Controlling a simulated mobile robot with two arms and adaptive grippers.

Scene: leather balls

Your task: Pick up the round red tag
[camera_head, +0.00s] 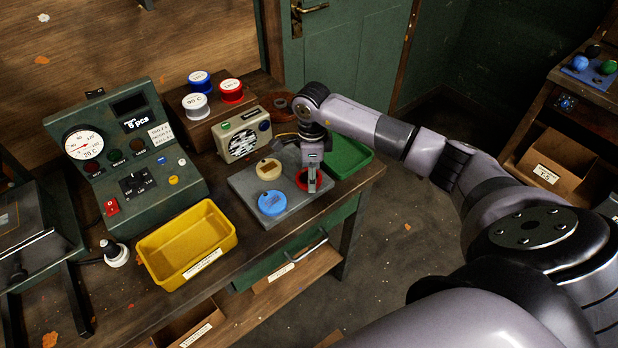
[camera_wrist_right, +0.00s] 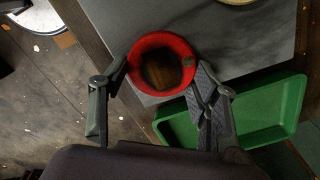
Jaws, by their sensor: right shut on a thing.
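The round red tag (camera_head: 301,184) is at the right end of a grey board (camera_head: 245,186) on the workbench, partly hidden by my right gripper (camera_head: 312,183). In the right wrist view the tag (camera_wrist_right: 163,41) shows as a red round with a dark brown middle. The fingers of my right gripper (camera_wrist_right: 160,78) are at its two sides, shut on it. The tag is at the board's edge; I cannot tell whether it still touches the board. A blue round tag (camera_head: 272,203) and a cream round tag (camera_head: 269,169) lie on the board. My left gripper is not in view.
A green tray (camera_head: 349,157) stands just right of the board, and a yellow bin (camera_head: 187,243) to its left. A radio (camera_head: 243,136) and several spools, one red (camera_head: 231,91), stand behind. A control box (camera_head: 127,160) is at the left. Open floor lies right of the bench.

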